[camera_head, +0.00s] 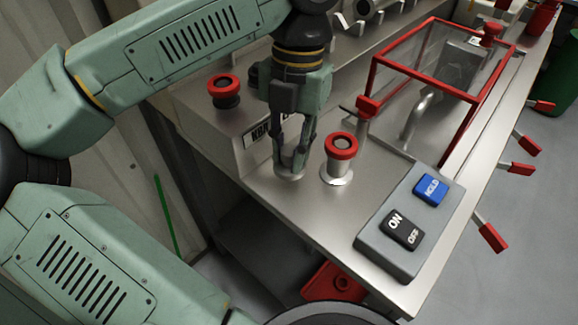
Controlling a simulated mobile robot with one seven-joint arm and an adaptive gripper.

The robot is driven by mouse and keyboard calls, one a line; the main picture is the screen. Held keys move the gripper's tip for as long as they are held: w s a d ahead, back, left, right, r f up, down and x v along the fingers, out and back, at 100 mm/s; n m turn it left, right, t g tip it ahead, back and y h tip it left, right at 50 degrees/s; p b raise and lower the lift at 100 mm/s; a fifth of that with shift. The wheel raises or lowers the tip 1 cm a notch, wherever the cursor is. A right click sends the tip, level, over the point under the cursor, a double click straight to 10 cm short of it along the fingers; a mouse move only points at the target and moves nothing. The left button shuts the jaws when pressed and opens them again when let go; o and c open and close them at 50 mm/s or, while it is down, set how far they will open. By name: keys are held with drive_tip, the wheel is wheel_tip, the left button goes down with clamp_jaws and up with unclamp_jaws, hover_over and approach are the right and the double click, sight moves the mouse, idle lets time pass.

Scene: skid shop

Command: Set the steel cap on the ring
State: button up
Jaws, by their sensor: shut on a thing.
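My gripper (293,158) points down over the near left part of the steel bench. Its fingers are closed around a small pale metal piece, the steel cap (289,174), which the fingers largely hide. The cap is at or just above the bench top; I cannot tell if it touches. I cannot tell which ring the task means.
A grey control box (374,242) with blue and black buttons lies at the bench's front right. A red-framed clear guard (408,62) stands behind it, with a bent steel pipe (416,115) nearby. Red-handled levers (522,168) stick out along the right edge. A red part (335,284) is below the bench.

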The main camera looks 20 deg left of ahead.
sight(290, 151)
drive_tip(key=shift+r+p, duration=1.1)
drive_tip(key=shift+r, duration=0.95)
drive_tip(key=shift+w+d+r, duration=0.15)
drive_tip(key=shift+r, duration=0.15)
drive_tip(key=w+d+r+p, duration=0.4)
drive_tip(key=d+r+p, duration=0.25)
drive_tip(key=r, duration=0.35)
drive_tip(key=shift+w+d+f+b, duration=0.1)
drive_tip(key=shift+w+f+b, duration=0.05)
drive_tip(key=shift+f+b, duration=2.55)
drive_tip(key=shift+f, duration=0.55)
drive_tip(key=shift+f+b, duration=0.7)
drive_tip(key=shift+f, duration=0.05)
